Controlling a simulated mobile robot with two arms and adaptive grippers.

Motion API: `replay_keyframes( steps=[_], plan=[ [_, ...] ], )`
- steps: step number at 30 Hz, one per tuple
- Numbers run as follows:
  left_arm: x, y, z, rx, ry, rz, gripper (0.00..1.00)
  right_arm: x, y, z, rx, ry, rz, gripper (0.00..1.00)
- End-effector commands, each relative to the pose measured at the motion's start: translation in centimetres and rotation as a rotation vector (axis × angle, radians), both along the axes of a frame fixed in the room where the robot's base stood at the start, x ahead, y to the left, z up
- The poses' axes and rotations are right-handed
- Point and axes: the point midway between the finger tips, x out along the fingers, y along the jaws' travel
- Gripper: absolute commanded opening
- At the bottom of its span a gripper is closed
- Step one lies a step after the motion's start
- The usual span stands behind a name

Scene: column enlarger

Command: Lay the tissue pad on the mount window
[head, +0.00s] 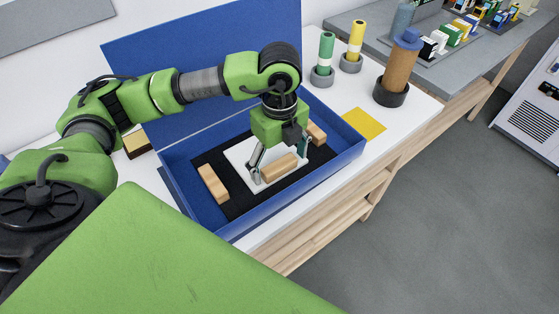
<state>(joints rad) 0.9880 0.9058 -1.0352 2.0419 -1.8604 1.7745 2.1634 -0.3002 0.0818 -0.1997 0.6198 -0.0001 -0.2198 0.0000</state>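A flat white square (243,153) lies on a black sheet (237,204) in the open blue box. It seems to be the tissue pad, with the black sheet as the mount, but I cannot tell for sure; no window opening shows. A wooden block (279,168) sits on or just above the white square. My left gripper (279,168) points down over it, fingers spread wide, one near each end of the block. I cannot see clear contact. The gripper hides part of the white square. My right gripper is not in view.
Wooden blocks lie left (213,184) and right (316,133) on the black sheet. The box has low walls (300,187) and a raised lid (205,40) behind.

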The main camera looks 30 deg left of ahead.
Motion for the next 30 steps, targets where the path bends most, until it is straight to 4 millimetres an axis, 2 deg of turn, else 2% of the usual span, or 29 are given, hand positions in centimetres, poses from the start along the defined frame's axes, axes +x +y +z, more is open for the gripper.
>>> replay_keyframes(
  steps=[13, 30],
  plan=[
    [0.0, 0.0, 0.1, 0.0, 0.0, 0.0, 0.81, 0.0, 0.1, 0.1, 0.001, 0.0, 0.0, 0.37],
    [0.0, 0.0, 2.4, 0.0, 0.0, 0.0, 0.81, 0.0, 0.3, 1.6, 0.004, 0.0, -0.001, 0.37]
  ],
)
